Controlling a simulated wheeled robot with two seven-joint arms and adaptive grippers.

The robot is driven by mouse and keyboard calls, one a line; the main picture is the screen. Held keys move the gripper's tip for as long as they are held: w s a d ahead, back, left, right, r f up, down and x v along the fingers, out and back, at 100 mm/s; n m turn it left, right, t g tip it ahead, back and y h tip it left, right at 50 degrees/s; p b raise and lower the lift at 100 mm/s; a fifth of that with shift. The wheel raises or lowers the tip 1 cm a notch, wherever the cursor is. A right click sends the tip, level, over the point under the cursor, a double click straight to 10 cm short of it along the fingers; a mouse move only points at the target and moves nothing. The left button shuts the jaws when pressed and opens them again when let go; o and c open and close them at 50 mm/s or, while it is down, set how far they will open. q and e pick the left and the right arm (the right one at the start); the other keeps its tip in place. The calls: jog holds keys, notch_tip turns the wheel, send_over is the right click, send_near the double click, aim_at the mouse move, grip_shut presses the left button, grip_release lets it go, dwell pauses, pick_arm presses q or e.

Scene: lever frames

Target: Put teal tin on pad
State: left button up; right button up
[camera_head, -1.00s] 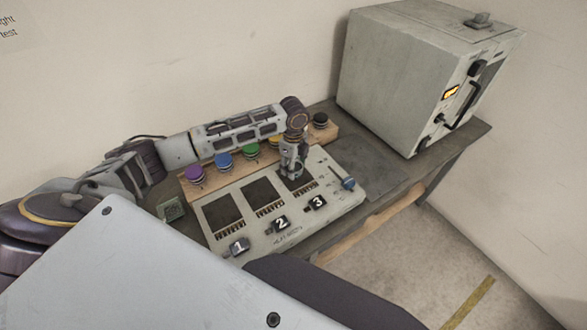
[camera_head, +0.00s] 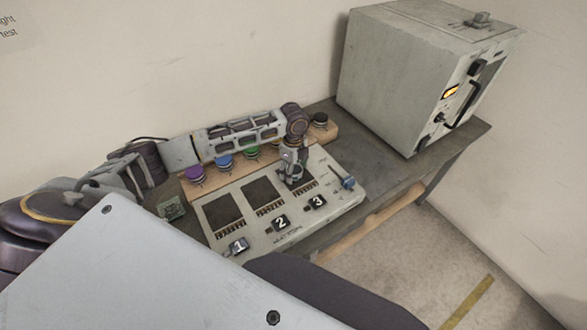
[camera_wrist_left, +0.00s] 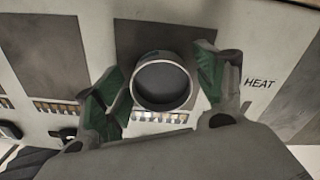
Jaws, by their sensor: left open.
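A round tin (camera_wrist_left: 162,82) with a dark top and a thin sliver of teal on its side sits over the third dark pad (camera_wrist_left: 205,37) of a pale panel. My left gripper (camera_wrist_left: 158,80) is open, with one green-lined finger on each side of the tin. Whether the fingers touch it is unclear. In the head view the left gripper (camera_head: 291,180) points down at the pad above switch 3, and the tin is not clearly visible there. My right gripper is not in view.
The panel (camera_head: 235,245) has three dark pads, switches numbered 1 to 3 and a blue-knobbed lever (camera_head: 347,183). Purple (camera_head: 195,174), blue (camera_head: 224,162) and other coloured knobs line a wooden strip behind. A large grey box (camera_head: 405,80) stands at the table's right.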

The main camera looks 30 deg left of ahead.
pick_arm(q)
jog(key=shift+r, duration=0.1)
notch_tip(320, 180, up, 12)
jog(key=b, duration=0.1)
dwell(0.8)
dwell(0.5)
